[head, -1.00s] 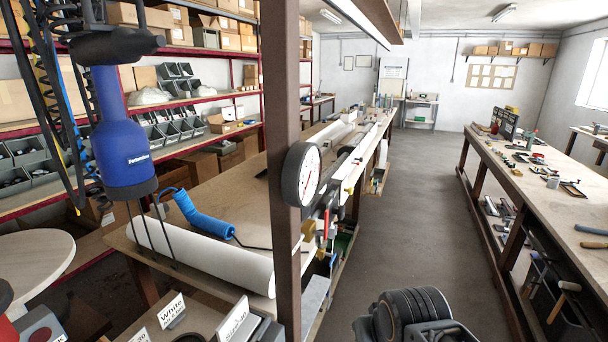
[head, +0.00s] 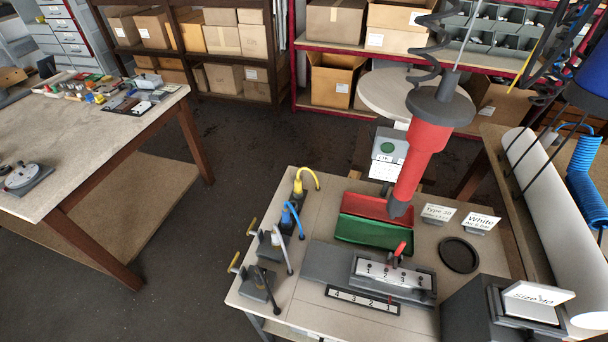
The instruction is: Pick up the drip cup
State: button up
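I cannot make out a drip cup for certain in the head view. A round black ring-shaped item (head: 458,255) lies flat on the beige workstation table (head: 330,190), at its right; I cannot tell whether it is a shallow cup or only a ring. My gripper is not in view, so its place relative to anything here is hidden.
On the workstation stand a red tray (head: 376,206), a green tray (head: 373,231), a numbered fixture (head: 393,277) and several levered clamps at the left. A red tool (head: 422,150) hangs above. A second bench (head: 70,150) stands left; dark floor (head: 200,240) lies open between.

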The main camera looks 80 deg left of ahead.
aim_at(294, 169)
jog(key=u, duration=2.85)
jog(key=k, duration=0.4)
jog(key=u, duration=1.55)
jog(key=i, duration=1.7)
jog(key=z, duration=0.45)
jog(key=i, duration=1)
jog(key=z, duration=1.35)
jog(key=i, duration=0.65)
jog(key=z, duration=0.5)
